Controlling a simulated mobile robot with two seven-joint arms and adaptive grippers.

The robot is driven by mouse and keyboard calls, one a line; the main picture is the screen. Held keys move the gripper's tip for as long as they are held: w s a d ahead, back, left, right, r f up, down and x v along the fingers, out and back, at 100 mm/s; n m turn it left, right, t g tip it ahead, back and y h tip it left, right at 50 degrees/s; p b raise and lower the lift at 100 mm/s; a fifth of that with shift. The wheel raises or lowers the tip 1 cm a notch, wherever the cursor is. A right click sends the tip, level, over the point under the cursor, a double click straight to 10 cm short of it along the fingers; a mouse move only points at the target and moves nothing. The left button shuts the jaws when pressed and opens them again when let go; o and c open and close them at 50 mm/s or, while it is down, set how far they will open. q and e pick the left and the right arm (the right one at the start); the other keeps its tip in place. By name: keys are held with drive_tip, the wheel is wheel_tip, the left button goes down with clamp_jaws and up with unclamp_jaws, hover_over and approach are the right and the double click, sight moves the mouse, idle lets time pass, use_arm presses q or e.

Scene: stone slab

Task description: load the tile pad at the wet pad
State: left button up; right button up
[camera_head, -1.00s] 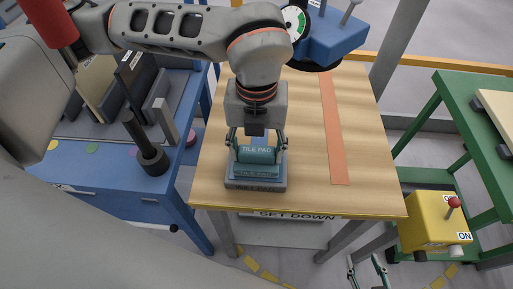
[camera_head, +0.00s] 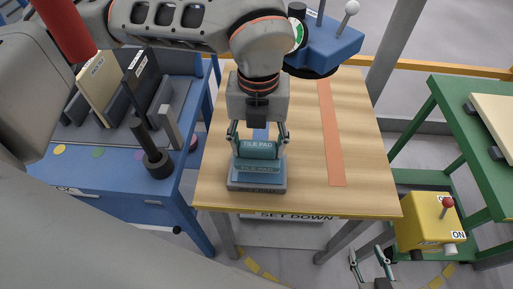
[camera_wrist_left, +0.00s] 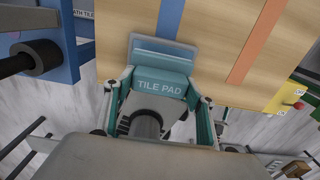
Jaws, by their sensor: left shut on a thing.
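The teal tile pad (camera_head: 259,150), lettered TILE PAD, is between the fingers of my left gripper (camera_head: 258,144), which is shut on it. It also shows in the left wrist view (camera_wrist_left: 160,84). I cannot tell whether the pad touches the base, nor make out a wet pad label. My right gripper (camera_head: 371,254) is open and empty, low beyond the table's front edge.
The wooden table (camera_head: 300,190) has an orange strip (camera_head: 331,130) and a blue strip (camera_wrist_left: 170,15). A blue gauge stand (camera_head: 325,48) is at the back. A blue rack bench (camera_head: 110,190) is left. A yellow switch box (camera_head: 425,222) and green table (camera_head: 470,180) are right.

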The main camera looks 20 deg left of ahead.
sight(258, 144)
use_arm(q)
drive_tip(key=shift+r+p, duration=0.9)
drive_tip(key=shift+r, duration=1)
use_arm(e)
drive_tip(key=r, duration=0.1)
drive_tip(key=w+r, duration=0.1)
drive_tip(key=r, duration=0.1)
drive_tip(key=shift+w+r, duration=0.15)
drive_tip(key=shift+r, duration=0.1)
